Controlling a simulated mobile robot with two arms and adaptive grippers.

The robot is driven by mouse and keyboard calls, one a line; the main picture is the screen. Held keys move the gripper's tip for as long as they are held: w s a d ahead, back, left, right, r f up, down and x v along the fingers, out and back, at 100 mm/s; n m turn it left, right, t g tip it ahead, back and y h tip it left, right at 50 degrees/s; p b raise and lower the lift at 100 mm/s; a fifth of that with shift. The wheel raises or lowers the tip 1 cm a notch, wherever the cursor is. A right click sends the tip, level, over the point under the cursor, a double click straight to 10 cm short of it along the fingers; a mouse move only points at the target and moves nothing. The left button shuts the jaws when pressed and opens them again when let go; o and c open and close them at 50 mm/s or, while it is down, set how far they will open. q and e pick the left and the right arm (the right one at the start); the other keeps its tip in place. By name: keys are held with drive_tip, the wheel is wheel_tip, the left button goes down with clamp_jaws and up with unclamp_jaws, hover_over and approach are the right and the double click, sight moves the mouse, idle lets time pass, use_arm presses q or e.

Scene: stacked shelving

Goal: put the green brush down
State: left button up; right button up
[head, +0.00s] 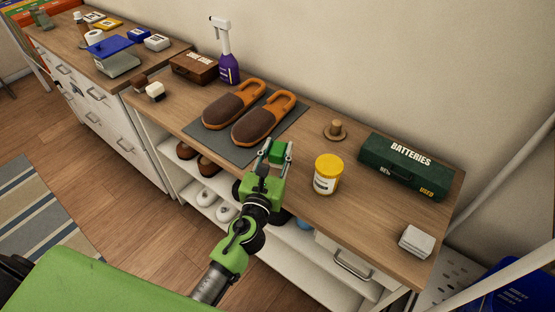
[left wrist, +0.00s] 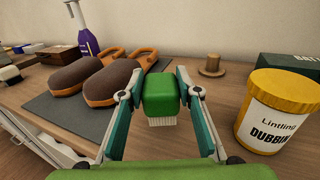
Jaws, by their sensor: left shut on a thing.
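My left gripper (head: 276,148) is shut on the green brush (head: 279,155), over the front part of the wooden shelf top (head: 298,208). In the left wrist view the green brush (left wrist: 160,93) sits between the two fingers of my left gripper (left wrist: 161,88). Its pale bristles point down. I cannot tell whether the bristles touch the wood. The brush is to the right of the grey mat (head: 211,138) and left of the yellow-lidded dubbin tub (head: 327,178). My right gripper is not in view.
Two brown slippers (head: 258,122) lie on the mat. A wooden knob-like piece (head: 335,130) and a green batteries box (head: 405,168) stand farther right. A purple spray bottle (head: 228,65) is at the back. Bare wood lies between the mat and the tub.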

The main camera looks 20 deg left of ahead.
sight(275, 165)
use_arm(q)
drive_tip(key=shift+f+b, duration=0.85)
drive_tip(key=shift+f, duration=0.7)
drive_tip(key=shift+f, duration=0.15)
drive_tip(key=o, duration=1.1)
